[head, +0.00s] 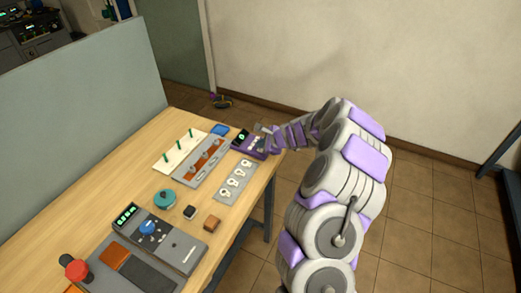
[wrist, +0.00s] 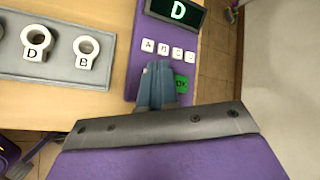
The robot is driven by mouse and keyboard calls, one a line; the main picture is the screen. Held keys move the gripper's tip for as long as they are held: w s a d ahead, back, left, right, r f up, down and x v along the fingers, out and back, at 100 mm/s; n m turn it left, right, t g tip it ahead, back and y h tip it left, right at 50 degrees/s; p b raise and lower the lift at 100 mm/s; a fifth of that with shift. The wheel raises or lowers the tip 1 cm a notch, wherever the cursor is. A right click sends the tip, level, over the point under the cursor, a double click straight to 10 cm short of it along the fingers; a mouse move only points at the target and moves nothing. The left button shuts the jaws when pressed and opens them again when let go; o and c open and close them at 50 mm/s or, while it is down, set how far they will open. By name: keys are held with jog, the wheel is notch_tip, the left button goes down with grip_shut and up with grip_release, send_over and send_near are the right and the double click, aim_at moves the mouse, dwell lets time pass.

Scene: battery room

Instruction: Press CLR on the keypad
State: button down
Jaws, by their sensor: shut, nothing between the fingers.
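The keypad is a purple panel (wrist: 135,72) at the table's far right corner; it also shows in the head view (head: 243,148). Its display (wrist: 177,11) reads a green "D". A row of several small white keys (wrist: 177,53) lies below the display. A green key (wrist: 181,83), apparently marked OK, sits just right of my fingers. I see no key marked CLR; part of the panel is hidden behind my fingers. My gripper (wrist: 158,68) is shut and empty, its tips over the panel just below the white keys. I cannot tell whether they touch it.
A grey plate (wrist: 60,80) with white lettered rings, D and B in the wrist view, lies left of the keypad. The head view shows a rack with green pegs (head: 180,150), a teal round pot (head: 164,198), a brown block (head: 212,222) and a red button (head: 76,270).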

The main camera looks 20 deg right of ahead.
jog(key=shift+f, duration=0.45)
dwell(0.5)
jog(key=shift+r, duration=0.1)
jog(key=shift+r+p, duration=0.75)
jog(key=shift+r, duration=0.05)
notch_tip(320, 180, up, 5)
jog(key=p, duration=0.4)
jog(key=shift+p, duration=0.35)
dwell(0.6)
